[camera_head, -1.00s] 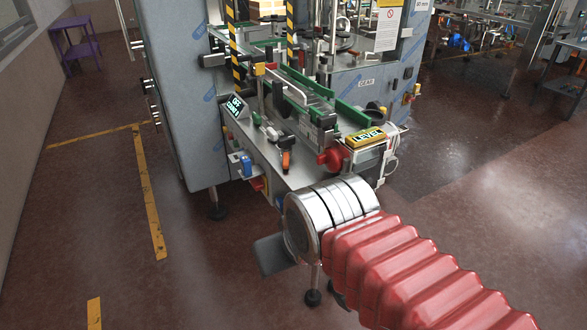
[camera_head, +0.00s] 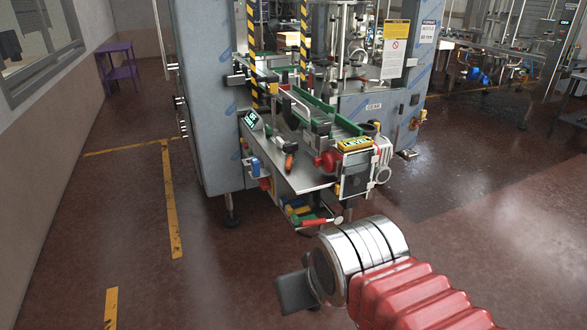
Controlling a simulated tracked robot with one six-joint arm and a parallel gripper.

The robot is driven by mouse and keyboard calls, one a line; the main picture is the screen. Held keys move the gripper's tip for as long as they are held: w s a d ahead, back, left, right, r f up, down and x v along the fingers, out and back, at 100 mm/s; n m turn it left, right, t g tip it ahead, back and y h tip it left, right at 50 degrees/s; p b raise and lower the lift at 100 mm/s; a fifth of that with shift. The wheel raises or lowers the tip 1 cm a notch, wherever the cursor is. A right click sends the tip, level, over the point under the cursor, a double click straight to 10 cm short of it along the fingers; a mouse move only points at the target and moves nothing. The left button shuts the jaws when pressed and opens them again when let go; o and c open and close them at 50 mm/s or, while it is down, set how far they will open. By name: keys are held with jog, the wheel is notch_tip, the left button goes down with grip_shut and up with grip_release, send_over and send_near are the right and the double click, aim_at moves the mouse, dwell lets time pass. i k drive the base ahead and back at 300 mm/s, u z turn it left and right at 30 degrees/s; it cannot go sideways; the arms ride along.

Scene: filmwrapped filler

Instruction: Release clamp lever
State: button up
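On the machine's metal work plate (camera_head: 318,178) in the head view, a small black lever with an orange end (camera_head: 289,160) stands near the front; it looks like the clamp lever, but it is too small to be sure. A red round knob (camera_head: 326,160) sits to its right, beside a yellow label block (camera_head: 356,144). My arm, with silver rings and a red ribbed sleeve, enters from the lower right. A dark flat part at its end, probably my gripper (camera_head: 294,292), is below and apart from the machine. Its fingers cannot be made out.
Several coloured handles (camera_head: 305,214) hang under the plate. A tall grey cabinet (camera_head: 205,100) stands left of it and a small display (camera_head: 252,120) sits at the plate's left edge. Open floor with yellow tape (camera_head: 171,205) lies left. A purple stand (camera_head: 118,65) is far back.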

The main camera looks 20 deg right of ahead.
aim_at(289, 158)
jog(key=k, duration=0.1)
jog(key=z, duration=0.4)
jog(key=i, duration=1.65)
jog(key=z, duration=1.05)
